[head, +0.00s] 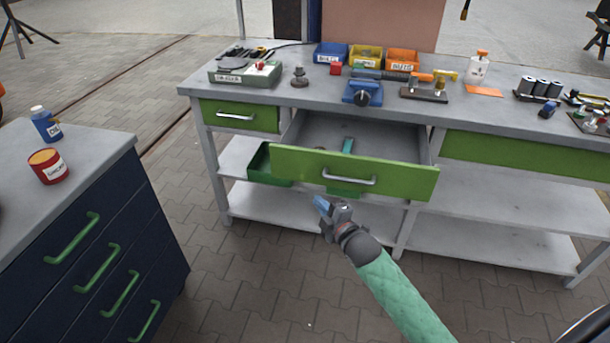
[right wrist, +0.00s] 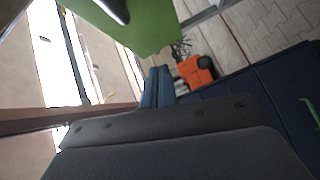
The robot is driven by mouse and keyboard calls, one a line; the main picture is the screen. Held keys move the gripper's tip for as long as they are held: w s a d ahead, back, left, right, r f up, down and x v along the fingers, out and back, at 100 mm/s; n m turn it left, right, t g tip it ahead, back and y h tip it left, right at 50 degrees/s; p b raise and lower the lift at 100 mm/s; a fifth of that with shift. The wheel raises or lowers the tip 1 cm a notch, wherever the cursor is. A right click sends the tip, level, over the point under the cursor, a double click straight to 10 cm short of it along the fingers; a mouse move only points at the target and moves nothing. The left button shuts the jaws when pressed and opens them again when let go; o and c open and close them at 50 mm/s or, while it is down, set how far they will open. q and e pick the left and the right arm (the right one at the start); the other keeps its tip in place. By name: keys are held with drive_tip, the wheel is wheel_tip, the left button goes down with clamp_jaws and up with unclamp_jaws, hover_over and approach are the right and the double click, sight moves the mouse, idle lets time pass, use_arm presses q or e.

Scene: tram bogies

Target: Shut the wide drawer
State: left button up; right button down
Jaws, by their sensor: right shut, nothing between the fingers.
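The wide drawer (head: 310,172) with a green front stands pulled open from the grey workbench (head: 420,118). Its silver bar handle (head: 348,178) is in the middle of the front. A teal-handled item (head: 347,146) lies inside the drawer. My right gripper (head: 320,204) is shut and empty, below and in front of the drawer front, left of the handle and apart from it. In the right wrist view the blue fingertips (right wrist: 157,84) are together, with the green drawer front (right wrist: 140,25) close above them. My left gripper is not in view.
A narrow green drawer (head: 240,116) to the left is shut. A green bin (head: 268,165) sits on the shelf below. A dark blue cabinet (head: 85,235) stands at the left. The bench top holds a blue vise (head: 362,93), bins and tools. The paved floor in front is clear.

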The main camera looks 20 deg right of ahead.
drive_tip(key=n, duration=0.3)
drive_tip(key=p, duration=0.2)
approach(298, 166)
drive_tip(key=w+a, duration=0.3)
drive_tip(key=shift+w+d+f, duration=0.15)
drive_tip(key=shift+w+d, duration=0.35)
drive_tip(key=shift+w, duration=0.2)
drive_tip(key=shift+w+d+p, duration=0.3)
drive_tip(key=shift+w, duration=0.15)
drive_tip(key=shift+w+f, duration=0.1)
drive_tip(key=shift+w, duration=0.05)
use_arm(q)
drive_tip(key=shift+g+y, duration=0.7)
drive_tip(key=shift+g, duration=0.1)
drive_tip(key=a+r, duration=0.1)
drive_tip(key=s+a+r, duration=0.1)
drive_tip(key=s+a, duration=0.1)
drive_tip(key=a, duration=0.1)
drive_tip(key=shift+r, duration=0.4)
use_arm(e)
drive_tip(key=shift+d, duration=0.1)
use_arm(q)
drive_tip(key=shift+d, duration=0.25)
